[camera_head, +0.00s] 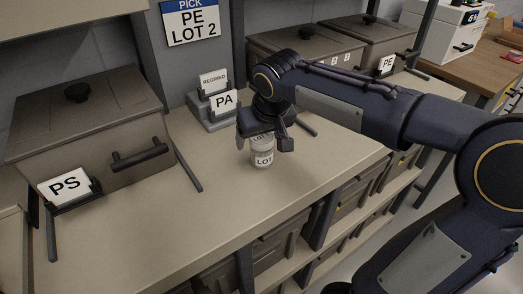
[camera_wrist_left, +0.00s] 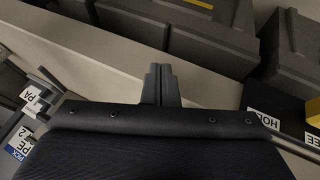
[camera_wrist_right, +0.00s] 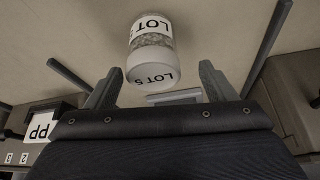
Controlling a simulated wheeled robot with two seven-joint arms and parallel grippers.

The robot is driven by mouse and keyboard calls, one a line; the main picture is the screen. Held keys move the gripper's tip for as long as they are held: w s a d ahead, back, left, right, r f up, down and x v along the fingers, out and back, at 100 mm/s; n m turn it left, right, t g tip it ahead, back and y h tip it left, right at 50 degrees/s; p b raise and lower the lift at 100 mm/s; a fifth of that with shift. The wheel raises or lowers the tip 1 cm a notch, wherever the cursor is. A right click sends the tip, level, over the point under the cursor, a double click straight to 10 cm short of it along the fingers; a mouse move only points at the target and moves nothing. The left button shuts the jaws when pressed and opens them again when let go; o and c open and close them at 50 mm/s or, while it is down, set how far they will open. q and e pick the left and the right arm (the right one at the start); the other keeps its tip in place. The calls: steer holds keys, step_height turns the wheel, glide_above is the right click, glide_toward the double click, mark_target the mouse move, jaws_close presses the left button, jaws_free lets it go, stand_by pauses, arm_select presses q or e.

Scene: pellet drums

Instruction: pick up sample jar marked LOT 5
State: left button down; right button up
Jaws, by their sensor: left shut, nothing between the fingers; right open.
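The sample jar (camera_head: 262,157) stands upright on the bench, a clear jar with pale pellets and a white lid. In the right wrist view the jar (camera_wrist_right: 150,45) bears LOT 5 on its side and on its lid. My right gripper (camera_head: 265,141) is directly over the jar in the head view, hiding part of its lid. In the right wrist view my right gripper (camera_wrist_right: 161,70) is open, with a finger on either side of the lid and gaps visible. My left gripper (camera_wrist_left: 161,70) is shut and empty, seen only in the left wrist view.
A grey PS drum box (camera_head: 95,125) stands left on the bench. More lidded boxes (camera_head: 305,45) stand at the back. A PICK sign (camera_head: 190,22) reads PE LOT 2. Bench in front of the jar is clear.

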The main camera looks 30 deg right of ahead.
steer(key=x, duration=0.4)
steer(key=shift+s+d+f, duration=0.1)
steer(key=shift+d+f, duration=0.3)
steer(key=shift+f, duration=0.4)
steer(key=c, duration=1.1)
steer(key=shift+r, duration=0.1)
